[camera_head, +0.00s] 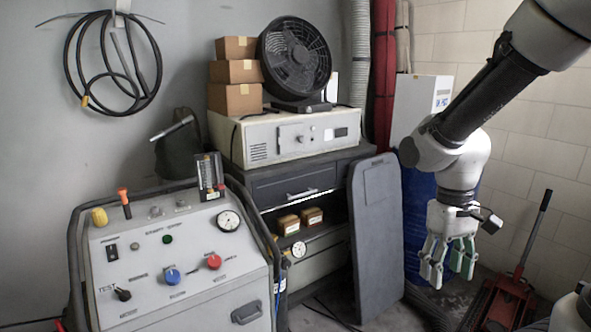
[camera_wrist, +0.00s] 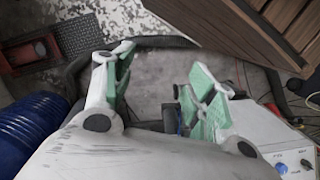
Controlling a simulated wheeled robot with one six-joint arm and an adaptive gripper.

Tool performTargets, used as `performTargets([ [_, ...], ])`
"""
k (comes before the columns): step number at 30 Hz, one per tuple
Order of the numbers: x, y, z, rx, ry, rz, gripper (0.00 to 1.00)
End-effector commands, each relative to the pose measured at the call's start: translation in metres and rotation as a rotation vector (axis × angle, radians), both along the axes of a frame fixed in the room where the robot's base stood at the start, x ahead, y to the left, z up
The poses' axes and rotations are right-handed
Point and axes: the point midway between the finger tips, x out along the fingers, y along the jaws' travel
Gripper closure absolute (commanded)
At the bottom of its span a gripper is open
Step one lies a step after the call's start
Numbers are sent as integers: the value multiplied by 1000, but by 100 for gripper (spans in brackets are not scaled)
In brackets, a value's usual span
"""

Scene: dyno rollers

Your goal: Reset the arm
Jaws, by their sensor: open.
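My arm comes in from the upper right of the head view and bends downward. My gripper (camera_head: 447,278) hangs at the lower right, in front of the blue drum and to the right of the dark upright board. In the wrist view my gripper (camera_wrist: 158,95) shows two spread fingers with green inner pads. The gap between them is empty, with grey floor and a dark hose behind. The gripper is open and touches nothing that I can see.
A control console (camera_head: 180,262) with knobs and gauges stands at the lower left. A cabinet (camera_head: 300,188) bears a fan (camera_head: 295,58) and boxes (camera_head: 237,72). A dark board (camera_head: 377,240) leans beside it. A blue drum (camera_head: 419,215) and a red floor jack (camera_head: 502,300) are near my gripper.

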Motion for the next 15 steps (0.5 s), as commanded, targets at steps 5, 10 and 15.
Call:
performTargets([
  [5, -33, -28, 59, 31, -150, -85, 44],
  [10, -48, -46, 101, 60, -360, -160, 44],
  [15, -58, -58, 129, 70, -501, -212, 44],
])
